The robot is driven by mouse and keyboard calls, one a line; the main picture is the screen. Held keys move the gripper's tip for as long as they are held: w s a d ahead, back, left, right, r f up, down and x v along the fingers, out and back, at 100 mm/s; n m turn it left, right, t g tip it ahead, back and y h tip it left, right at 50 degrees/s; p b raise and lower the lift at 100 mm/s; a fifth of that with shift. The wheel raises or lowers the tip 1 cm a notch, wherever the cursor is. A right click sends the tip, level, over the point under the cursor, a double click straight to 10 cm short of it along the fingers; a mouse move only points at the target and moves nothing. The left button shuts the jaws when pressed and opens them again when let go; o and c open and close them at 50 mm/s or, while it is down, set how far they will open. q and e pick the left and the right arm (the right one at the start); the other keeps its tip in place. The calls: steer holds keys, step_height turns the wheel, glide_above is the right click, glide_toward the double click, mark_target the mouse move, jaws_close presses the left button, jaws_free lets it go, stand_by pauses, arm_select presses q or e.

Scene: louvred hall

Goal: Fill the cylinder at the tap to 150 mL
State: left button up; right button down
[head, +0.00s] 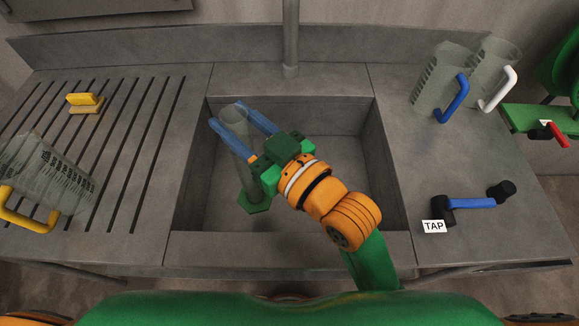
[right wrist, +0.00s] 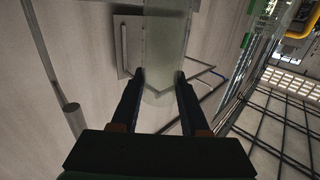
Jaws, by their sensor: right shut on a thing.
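The clear measuring cylinder (head: 240,140) with a green hexagonal base (head: 256,203) is inside the sink, tilted in the picture. My right gripper (head: 228,114) is shut on its upper part, with one blue finger on each side. In the right wrist view the clear cylinder (right wrist: 164,55) shows between the dark fingers (right wrist: 160,80). I cannot make out a water level or marks. A grey vertical pipe (head: 290,38) stands behind the sink. The tap lever (head: 471,203), blue with black ends, lies on the right counter beside the TAP label (head: 434,226). My left gripper is out of view.
The sink (head: 390,150) has raised walls around the cylinder. Clear jugs with blue (head: 452,100) and white (head: 497,90) handles stand at the right back. A yellow-handled jug (head: 28,212) and a yellow block (head: 84,100) are on the grooved left counter. A red-handled valve (head: 556,133) is far right.

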steer(key=w+d+f+b, duration=0.3)
steer(key=w+d+f, duration=0.5)
steer(key=f, duration=0.3)
steer(key=shift+f, duration=0.4)
steer(key=shift+d, duration=0.1)
steer(key=shift+c, duration=2)
jaws_free()
